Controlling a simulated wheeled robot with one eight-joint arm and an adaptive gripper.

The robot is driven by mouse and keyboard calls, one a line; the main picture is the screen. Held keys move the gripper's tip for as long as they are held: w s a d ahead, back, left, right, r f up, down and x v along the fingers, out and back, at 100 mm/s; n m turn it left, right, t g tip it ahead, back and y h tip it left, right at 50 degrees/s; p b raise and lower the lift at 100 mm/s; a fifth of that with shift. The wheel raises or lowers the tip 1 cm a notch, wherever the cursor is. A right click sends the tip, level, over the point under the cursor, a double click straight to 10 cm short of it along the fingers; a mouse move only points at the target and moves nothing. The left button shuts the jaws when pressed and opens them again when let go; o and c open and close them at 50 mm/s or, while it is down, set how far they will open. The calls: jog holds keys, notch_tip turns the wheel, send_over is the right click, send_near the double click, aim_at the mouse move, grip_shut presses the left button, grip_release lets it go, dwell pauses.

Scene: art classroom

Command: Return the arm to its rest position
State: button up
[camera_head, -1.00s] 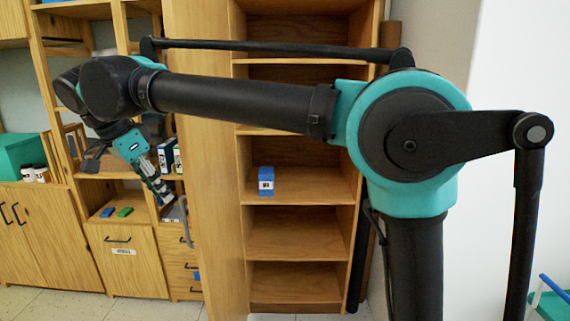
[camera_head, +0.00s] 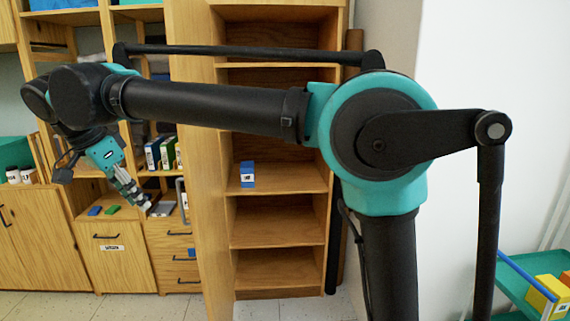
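My arm (camera_head: 200,103) stretches across the view from the right-hand column to the upper left, with its elbow at the right. My gripper (camera_head: 146,207) hangs at the arm's left end, pointing down and to the right in front of the low wooden cabinets. Its fingers look close together, but they are too small to tell whether they are open or shut. I see no object held in it.
A tall open wooden cabinet (camera_head: 278,241) holds a blue box (camera_head: 247,174). A teal cart (camera_head: 519,283) carrying a yellow box (camera_head: 548,293) is at the lower right.

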jog(key=w+d+f+n+y, duration=0.1)
jog(key=w+d+f, duration=0.45)
jog(key=d, duration=0.45)
jog(key=w+d+f+n+g, duration=0.1)
jog(key=w+d+f, duration=0.4)
jog(key=d, duration=0.4)
jog(key=w+d+f+n+y, duration=0.1)
jog(key=w+d+f, duration=0.3)
jog(key=d+f, duration=0.45)
jog(key=s+d+f+n, duration=0.1)
jog(key=s+d+f, duration=0.2)
jog(key=d+f, duration=0.2)
jog(key=s+d+f+n+t, duration=0.1)
jog(key=s+d+f, duration=0.3)
jog(key=d, duration=0.7)
jog(key=s+d+f+n, duration=0.1)
jog(key=s+d+f, duration=0.3)
jog(key=d+f, duration=0.2)
jog(key=shift+s+d+f, duration=0.15)
jog(key=shift+d+f, duration=0.05)
jog(key=shift+d, duration=0.95)
